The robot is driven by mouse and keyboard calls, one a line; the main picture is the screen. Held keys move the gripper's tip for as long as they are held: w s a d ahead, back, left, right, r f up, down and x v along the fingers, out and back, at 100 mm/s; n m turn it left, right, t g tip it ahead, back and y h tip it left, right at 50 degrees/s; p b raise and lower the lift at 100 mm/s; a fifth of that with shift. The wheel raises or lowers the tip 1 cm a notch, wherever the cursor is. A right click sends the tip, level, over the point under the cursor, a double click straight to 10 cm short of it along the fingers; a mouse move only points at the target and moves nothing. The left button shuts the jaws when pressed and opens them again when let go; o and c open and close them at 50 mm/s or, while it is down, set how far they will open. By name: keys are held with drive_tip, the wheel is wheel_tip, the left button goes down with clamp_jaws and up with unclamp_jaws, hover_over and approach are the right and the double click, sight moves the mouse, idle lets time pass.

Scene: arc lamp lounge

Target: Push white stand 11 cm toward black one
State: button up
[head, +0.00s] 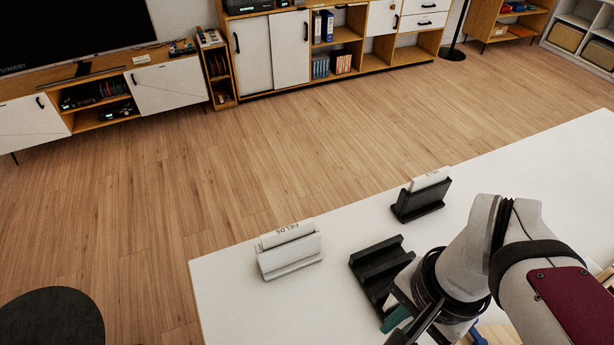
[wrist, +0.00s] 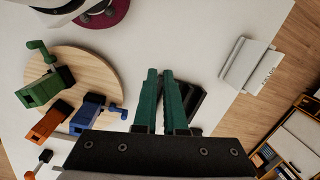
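The white stand (head: 290,262) holds a card lettered FIELDS and stands upright near the table's far left edge. It also shows at the right of the wrist view (wrist: 246,66). A black stand (head: 418,203) with a white card stands to its right near the far edge. A second black stand (head: 380,268), with no card, lies nearer me and shows partly behind my fingers in the wrist view (wrist: 192,98). My gripper (wrist: 160,74) has green fingers close together with nothing held between them. It is apart from the white stand, and the head view mostly hides it behind my wrist.
In the wrist view a round wooden board (wrist: 98,68) carries green, orange and blue clamp-like items. The white table (head: 250,310) is clear in front of the white stand. The table's far edge is close behind both card-holding stands, with wood floor (head: 200,180) beyond.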

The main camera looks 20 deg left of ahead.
sight(303, 244)
drive_tip(key=shift+h, duration=0.3)
drive_tip(key=w+a, duration=0.3)
drive_tip(key=a, duration=0.1)
drive_tip(key=w+a, duration=0.2)
drive_tip(key=shift+w+a+f, duration=0.25)
drive_tip(key=shift+w+a, duration=0.05)
drive_tip(key=shift+a, duration=0.1)
clamp_jaws()
drive_tip(key=a+f+m, duration=0.1)
drive_tip(key=a+f, duration=0.4)
drive_tip(key=a, duration=0.8)
drive_tip(key=a+f+m, duration=0.1)
drive_tip(key=a+f, duration=0.4)
drive_tip(key=a, duration=0.7)
drive_tip(key=shift+h, duration=0.4)
drive_tip(key=f, duration=0.9)
drive_tip(key=shift+w+d+f, duration=0.1)
drive_tip(key=shift+w+f, duration=0.25)
drive_tip(key=shift+f, duration=0.05)
drive_tip(key=shift+w+d+r, duration=0.1)
drive_tip(key=shift+w+d, duration=0.8)
drive_tip(key=shift+w, duration=0.15)
drive_tip(key=shift+w+d, duration=0.45)
drive_tip(key=shift+w, duration=0.05)
drive_tip(key=w+d, duration=0.8)
drive_tip(key=w, duration=0.1)
drive_tip(key=shift+d, duration=0.1)
